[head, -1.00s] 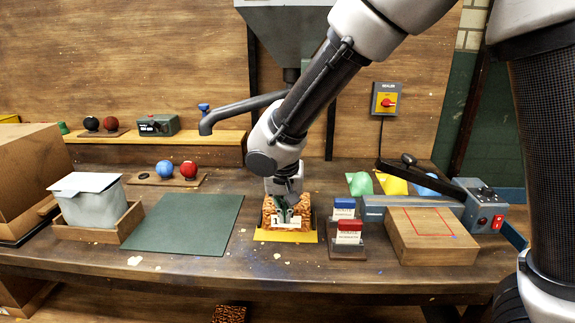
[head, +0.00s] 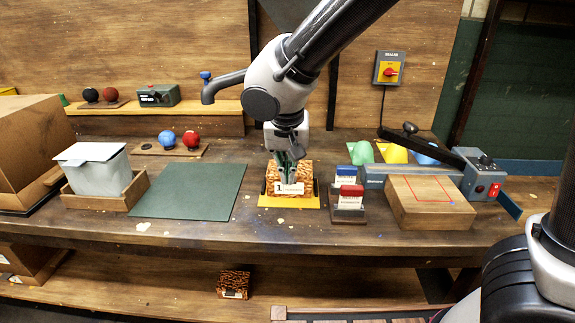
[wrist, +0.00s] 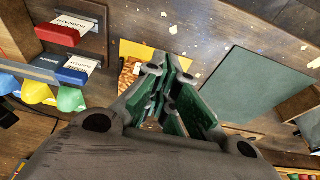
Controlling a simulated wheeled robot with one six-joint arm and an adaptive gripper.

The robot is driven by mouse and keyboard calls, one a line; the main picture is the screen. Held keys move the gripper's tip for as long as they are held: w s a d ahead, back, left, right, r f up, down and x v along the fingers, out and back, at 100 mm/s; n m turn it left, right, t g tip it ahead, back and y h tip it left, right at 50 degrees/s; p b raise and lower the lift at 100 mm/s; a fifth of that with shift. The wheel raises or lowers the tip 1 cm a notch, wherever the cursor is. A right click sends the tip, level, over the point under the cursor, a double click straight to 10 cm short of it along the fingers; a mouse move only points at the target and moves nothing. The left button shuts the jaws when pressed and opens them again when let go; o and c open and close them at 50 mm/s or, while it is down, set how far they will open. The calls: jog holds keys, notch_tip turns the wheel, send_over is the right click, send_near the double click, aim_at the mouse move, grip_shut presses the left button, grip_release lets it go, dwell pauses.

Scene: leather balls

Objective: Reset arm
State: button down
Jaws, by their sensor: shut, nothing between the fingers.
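My gripper (head: 289,173) is shut and empty. In the head view it points down just above a brown patterned box (head: 303,172) with a white label on its front. The box stands on a yellow mat (head: 290,202) in the middle of the bench. In the wrist view the green-padded fingers of my gripper (wrist: 163,100) cover most of the box, and only a patch of its brown pattern (wrist: 130,72) shows. I cannot tell whether the fingertips touch the box.
A blue-topped and a red-topped card (head: 349,195) stand in holders right of the box. Further right are a wooden block (head: 432,205) and a sealer (head: 480,175). A green mat (head: 190,190) and a grey bin (head: 95,172) lie left. Another patterned box (head: 233,283) sits on the lower shelf.

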jog(key=s+d+r, duration=0.3)
jog(key=s+d, duration=0.1)
jog(key=d, duration=0.8)
jog(key=s+d+r, duration=0.3)
jog(key=s+d, duration=0.2)
jog(key=d, duration=0.7)
jog(key=s+d+r+t, duration=0.1)
jog(key=s+d+r, duration=0.2)
jog(key=d, duration=1)
jog(key=shift+s+r, duration=0.25)
jog(key=shift+s, duration=0.4)
